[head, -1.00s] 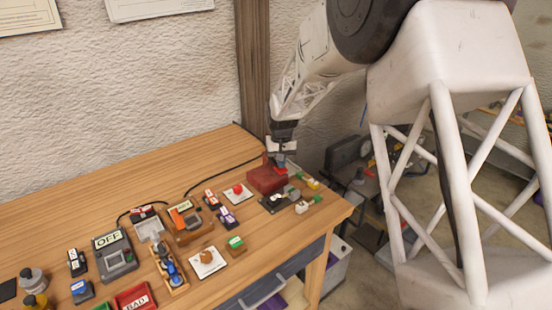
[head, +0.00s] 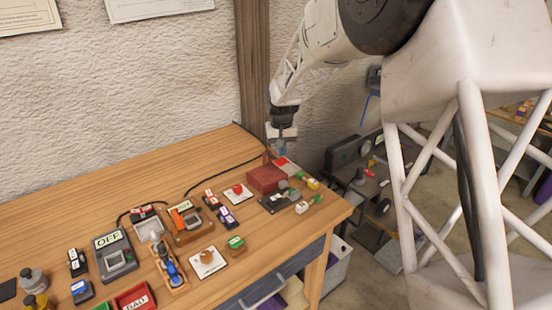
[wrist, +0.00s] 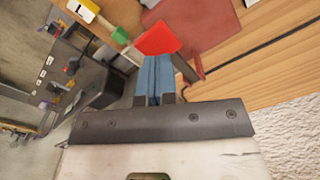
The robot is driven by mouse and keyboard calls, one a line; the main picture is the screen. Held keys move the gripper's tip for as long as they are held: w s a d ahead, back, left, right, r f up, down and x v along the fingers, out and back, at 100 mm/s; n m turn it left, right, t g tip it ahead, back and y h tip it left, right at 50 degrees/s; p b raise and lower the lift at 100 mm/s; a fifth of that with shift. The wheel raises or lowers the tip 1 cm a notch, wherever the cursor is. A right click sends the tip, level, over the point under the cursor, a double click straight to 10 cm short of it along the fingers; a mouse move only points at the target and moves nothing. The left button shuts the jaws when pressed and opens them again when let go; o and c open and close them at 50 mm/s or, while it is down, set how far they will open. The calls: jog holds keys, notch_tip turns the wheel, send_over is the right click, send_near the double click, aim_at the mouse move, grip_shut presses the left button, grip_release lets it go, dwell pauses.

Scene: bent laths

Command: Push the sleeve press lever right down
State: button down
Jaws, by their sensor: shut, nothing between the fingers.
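A dark red block-shaped device (head: 266,179) stands near the far right end of the bench. I take it for the sleeve press, though no label is readable. A bright red flat pad (head: 283,163) shows at its back right; I take it for the lever's end. In the wrist view the red pad (wrist: 158,38) is just ahead of the blue fingertips, with the dark red body (wrist: 205,18) beyond. My gripper (head: 281,149) is shut and empty above and behind the pad. Its blue fingers (wrist: 155,72) show no clear contact with it.
Small switches and a yellow-and-green part (head: 313,184) sit right of the red device. A red button on a white plate (head: 237,192) is to its left. A black cable (head: 215,177) runs along the bench. The bench's back left is clear.

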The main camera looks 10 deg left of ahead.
aim_at(281, 161)
jog(key=shift+r, duration=1.95)
jog(key=shift+r, duration=0.1)
jog(key=shift+s+d+r, duration=0.15)
jog(key=shift+s+d, duration=0.05)
jog(key=shift+d, duration=0.05)
jog(key=s+d+r+m, duration=0.1)
jog(key=s+d+r, duration=0.3)
jog(key=s+d, duration=0.25)
jog(key=s+d+r+t, duration=0.1)
jog(key=s+d+r, duration=0.2)
jog(key=s+d, duration=0.35)
jog(key=s+d+r+m, duration=0.1)
jog(key=s+d+r, duration=0.3)
jog(key=s, duration=0.5)
jog(key=s+d+f, duration=0.1)
jog(key=s+d, duration=0.4)
jog(key=s, duration=0.8)
jog(key=s+d+f+m+t, duration=0.1)
jog(key=s+d, duration=0.3)
jog(key=s, duration=0.9)
jog(key=shift+d+f+t, duration=0.3)
jog(key=shift+d+f, duration=0.05)
jog(key=shift+f, duration=0.15)
